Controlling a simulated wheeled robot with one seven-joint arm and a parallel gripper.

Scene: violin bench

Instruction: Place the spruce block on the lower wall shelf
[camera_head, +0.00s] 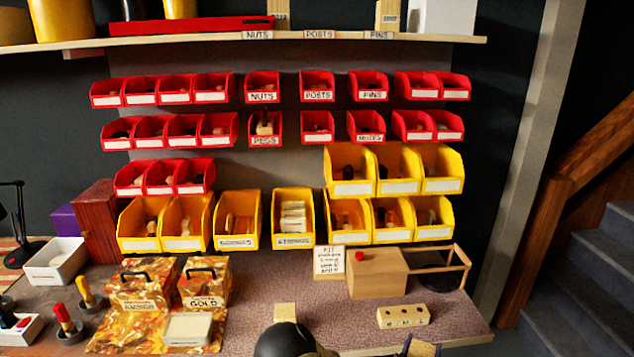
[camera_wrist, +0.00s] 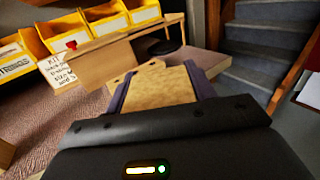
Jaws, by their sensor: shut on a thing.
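My gripper (camera_wrist: 157,76) is shut on a pale wooden block (camera_wrist: 155,90), likely the spruce block, with a dark purple finger along each side. In the head view the block (camera_head: 422,348) shows only partly at the bottom edge, over the bench front, with a finger beside it. The wall shelf (camera_head: 215,39) runs across the top of the head view, far above and behind the gripper. It is the only wall shelf I can see, cut off at the top.
On the shelf are yellow tins (camera_head: 62,20), a red case (camera_head: 190,26), pale blocks (camera_head: 388,15) and a white box (camera_head: 442,18). Red bins (camera_head: 262,87) and yellow bins (camera_head: 292,222) line the wall below. A wooden box (camera_head: 377,275) and drilled block (camera_head: 403,317) stand on the bench.

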